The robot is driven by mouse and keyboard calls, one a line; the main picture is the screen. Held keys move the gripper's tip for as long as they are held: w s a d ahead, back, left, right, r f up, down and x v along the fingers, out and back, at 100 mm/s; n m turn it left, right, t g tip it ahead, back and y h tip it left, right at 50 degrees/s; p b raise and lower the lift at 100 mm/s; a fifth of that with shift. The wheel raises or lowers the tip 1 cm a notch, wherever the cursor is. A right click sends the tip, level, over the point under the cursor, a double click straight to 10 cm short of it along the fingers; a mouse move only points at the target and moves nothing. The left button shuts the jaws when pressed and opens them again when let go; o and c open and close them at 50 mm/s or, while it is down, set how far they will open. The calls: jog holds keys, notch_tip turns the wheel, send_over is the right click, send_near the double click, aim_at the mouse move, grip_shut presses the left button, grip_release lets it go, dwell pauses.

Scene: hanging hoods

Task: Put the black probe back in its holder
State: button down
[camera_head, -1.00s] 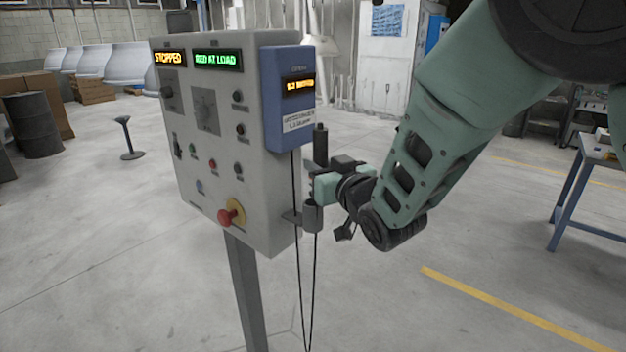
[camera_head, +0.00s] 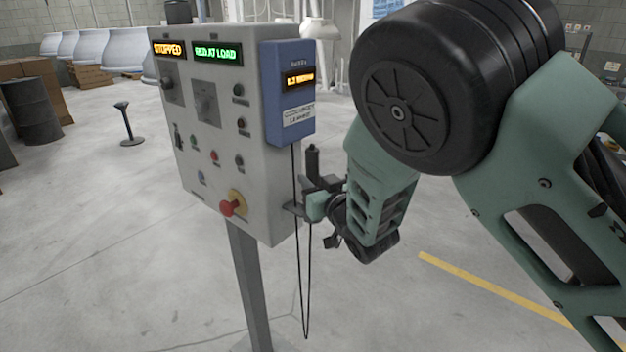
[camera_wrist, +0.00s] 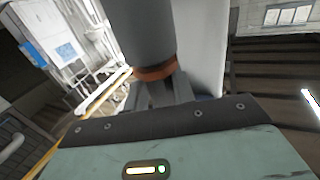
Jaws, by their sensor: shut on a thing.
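The black probe (camera_head: 312,161) stands upright at the right side of the control panel, its top showing above my gripper. My gripper (camera_head: 314,200) is shut on it, level with the holder's bracket (camera_head: 293,208). The holder's cup is mostly hidden behind my gripper, so I cannot tell whether the probe's lower end is inside it. A thin black cable (camera_head: 304,300) loops down from the blue box and back up to the probe. In the wrist view the probe (camera_wrist: 148,35) is a large grey cylinder with a copper-coloured band, standing at my fingers (camera_wrist: 160,95).
The grey control panel (camera_head: 215,170) on its post and the blue display box (camera_head: 290,95) stand close left of my gripper. My arm covers much of the right side. A drum (camera_head: 30,115) and a small stand (camera_head: 127,125) are far left. The floor in front is clear.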

jog(key=c, duration=1.2)
grip_release()
jog(key=shift+o, duration=0.2)
jog(key=shift+f+p, duration=0.15)
jog(key=shift+p, duration=0.15)
jog(key=b+v, duration=0.1)
jog(key=v, duration=1.6)
jog(key=shift+d, duration=0.15)
jog(key=shift+s, duration=0.15)
